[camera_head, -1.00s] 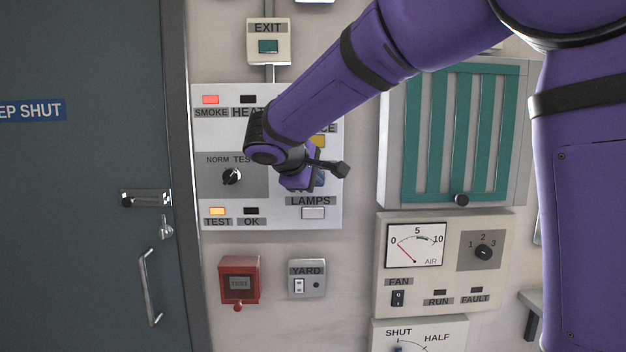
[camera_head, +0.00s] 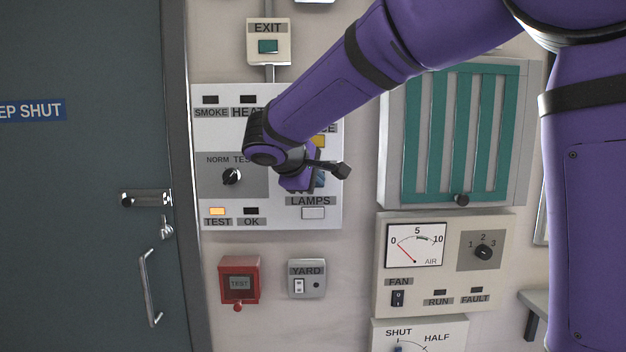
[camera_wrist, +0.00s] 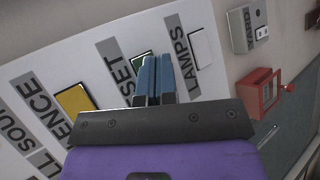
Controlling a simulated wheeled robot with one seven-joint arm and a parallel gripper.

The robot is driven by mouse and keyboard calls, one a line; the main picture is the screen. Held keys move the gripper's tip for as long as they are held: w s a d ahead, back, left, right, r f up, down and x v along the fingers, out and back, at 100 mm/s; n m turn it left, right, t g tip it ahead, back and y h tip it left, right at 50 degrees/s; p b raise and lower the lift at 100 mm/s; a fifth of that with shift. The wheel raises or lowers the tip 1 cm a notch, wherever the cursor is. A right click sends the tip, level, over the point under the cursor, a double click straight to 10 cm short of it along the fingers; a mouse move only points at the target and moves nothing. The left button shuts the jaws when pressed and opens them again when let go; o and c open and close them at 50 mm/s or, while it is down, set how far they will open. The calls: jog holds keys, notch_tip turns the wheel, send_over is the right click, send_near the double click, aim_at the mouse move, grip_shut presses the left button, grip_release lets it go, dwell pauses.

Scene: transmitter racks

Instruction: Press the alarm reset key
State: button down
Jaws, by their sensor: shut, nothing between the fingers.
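The alarm panel (camera_head: 215,135) is a white wall panel left of centre. In the head view my gripper (camera_head: 319,180) is at the panel's right side, and my arm hides the key. The SMOKE lamp (camera_head: 210,100) is dark; the TEST lamp (camera_head: 217,211) glows amber.
The NORM/TEST knob (camera_head: 232,176) is to the left. Below are a red box (camera_head: 240,268) and the YARD switch box (camera_head: 307,268). A green-slatted vent (camera_head: 435,135) is to the right.

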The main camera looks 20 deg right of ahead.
jog(key=shift+s+a, duration=0.1)
jog(key=shift+s, duration=0.05)
jog(key=s, duration=0.2)
jog(key=s+a, duration=0.1)
jog(key=s, duration=0.1)
jog(key=shift+s+a, duration=0.2)
jog(key=shift+s, duration=0.1)
dwell(0.4)
dwell(0.6)
jog(key=s+d+f+m+g+y, duration=0.1)
jog(key=s+d+m+y, duration=0.1)
jog(key=s+d, duration=0.35)
jog(key=s+d+f+m+g+y, duration=0.2)
jog(key=s+d, duration=0.1)
jog(key=s, duration=0.5)
jog(key=s+f+m+y, duration=0.2)
jog(key=s, duration=0.4)
jog(key=s+a+f+m+t+y, duration=0.1)
jog(key=s+m+y, duration=0.2)
jog(key=s, duration=0.4)
jog(key=shift+s+a+f, duration=0.15)
jog(key=shift+s+f, duration=0.15)
jog(key=shift+f, duration=0.05)
